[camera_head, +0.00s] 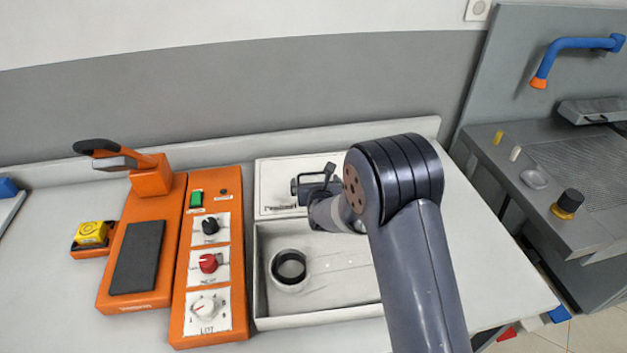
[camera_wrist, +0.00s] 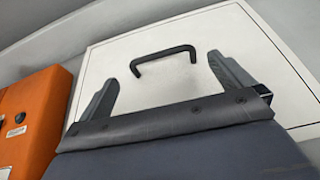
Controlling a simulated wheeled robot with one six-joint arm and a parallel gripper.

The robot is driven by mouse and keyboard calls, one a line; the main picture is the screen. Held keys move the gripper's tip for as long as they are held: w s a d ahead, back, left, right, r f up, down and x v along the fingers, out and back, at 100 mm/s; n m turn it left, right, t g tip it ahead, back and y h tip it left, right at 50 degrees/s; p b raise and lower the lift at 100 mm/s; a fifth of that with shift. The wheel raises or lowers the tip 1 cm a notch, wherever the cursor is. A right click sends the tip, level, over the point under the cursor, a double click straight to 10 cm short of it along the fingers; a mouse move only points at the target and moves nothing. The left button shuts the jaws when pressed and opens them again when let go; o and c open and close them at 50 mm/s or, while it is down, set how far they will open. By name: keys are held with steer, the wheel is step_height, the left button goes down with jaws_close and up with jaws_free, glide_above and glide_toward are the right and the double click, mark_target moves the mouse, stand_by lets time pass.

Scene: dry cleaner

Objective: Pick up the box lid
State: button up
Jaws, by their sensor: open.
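The box lid (camera_head: 272,178) is a flat white panel with a dark border line, lying behind the open box (camera_head: 262,322). In the wrist view the lid (camera_wrist: 225,30) fills most of the picture, with a black bar handle (camera_wrist: 163,54) on it. My gripper (camera_wrist: 163,69) is open and empty above the lid. Its fingers show to the left and right of the handle, and I cannot tell how much height remains between them. In the head view my gripper (camera_head: 312,184) is over the lid, and my arm hides the lid's right part.
The open box holds a ring-shaped roll (camera_head: 289,268). To its left stand an orange control panel (camera_head: 210,335) with knobs and an orange press (camera_head: 150,180) with a lever. A grey wall rises behind the counter (camera_head: 45,310). A grey machine (camera_head: 560,150) stands at the right.

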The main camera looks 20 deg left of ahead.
mark_target(314, 178)
steer(key=shift+f+p+x, duration=0.25)
steer(key=shift+p+x, duration=0.65)
steer(key=shift+x, duration=1.25)
steer(key=shift+s+d, duration=0.1)
steer(key=shift+c, duration=0.6)
steer(key=c, duration=0.6)
